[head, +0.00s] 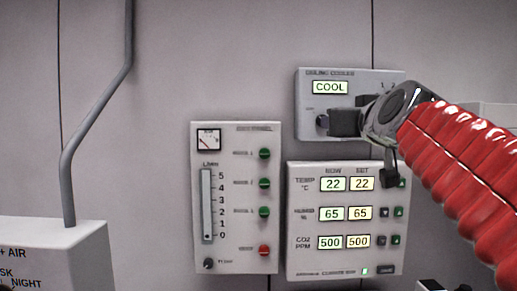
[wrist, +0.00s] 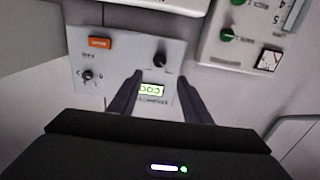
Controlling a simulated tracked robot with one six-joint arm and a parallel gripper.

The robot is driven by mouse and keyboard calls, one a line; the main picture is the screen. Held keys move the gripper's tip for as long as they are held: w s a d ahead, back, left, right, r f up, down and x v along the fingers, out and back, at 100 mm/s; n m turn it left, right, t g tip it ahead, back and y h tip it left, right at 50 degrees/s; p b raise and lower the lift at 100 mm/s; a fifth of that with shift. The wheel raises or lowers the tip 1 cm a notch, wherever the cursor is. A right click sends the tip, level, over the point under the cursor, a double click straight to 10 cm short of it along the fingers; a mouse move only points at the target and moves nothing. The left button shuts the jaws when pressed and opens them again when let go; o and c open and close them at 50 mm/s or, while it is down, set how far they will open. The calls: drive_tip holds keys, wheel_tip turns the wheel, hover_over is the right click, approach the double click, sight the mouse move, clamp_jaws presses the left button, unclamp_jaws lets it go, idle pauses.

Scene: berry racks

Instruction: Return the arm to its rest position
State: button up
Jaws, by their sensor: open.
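My arm in its red ribbed sleeve (head: 465,175) reaches in from the right in the head view. My gripper (head: 345,122) is in front of the ceiling cooler panel (head: 312,106) and hides part of its lower half. In the wrist view my gripper (wrist: 160,76) has its two dark fingers apart, with nothing between them. The cooler panel (wrist: 122,55) appears upside down there, with an orange button, two dark knobs and a lit COOL display (wrist: 152,90). Whether the fingertips touch the panel I cannot tell.
Below the cooler is a climate panel (head: 345,273) with lit readouts. A panel (head: 230,128) with a gauge, a slider and several round buttons is left of it. A grey pipe (head: 97,118) enters a white box (head: 85,240) at the left. Bare wall lies between.

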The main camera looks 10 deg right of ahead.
drive_tip(key=s+a+f+g+y, duration=0.1)
drive_tip(key=s+f+g, duration=0.1)
drive_tip(key=f, duration=0.7)
drive_tip(key=s+a+f+m+g, duration=0.1)
drive_tip(key=a+f+g, duration=0.15)
drive_tip(key=f, duration=0.65)
drive_tip(key=s+a+f+g+y, duration=0.1)
drive_tip(key=s+f+g, duration=0.15)
drive_tip(key=f, duration=0.65)
drive_tip(key=s+a+f+n+g, duration=0.1)
drive_tip(key=s+a+f, duration=0.3)
drive_tip(key=s+f, duration=0.4)
drive_tip(key=s+a+f+n+g, duration=0.1)
drive_tip(key=s+a+f+g, duration=0.3)
drive_tip(key=s+f, duration=0.5)
wheel_tip(320, 180, down, 4)
drive_tip(key=shift+s+f+n+y, duration=0.2)
drive_tip(key=shift+n+y, duration=0.1)
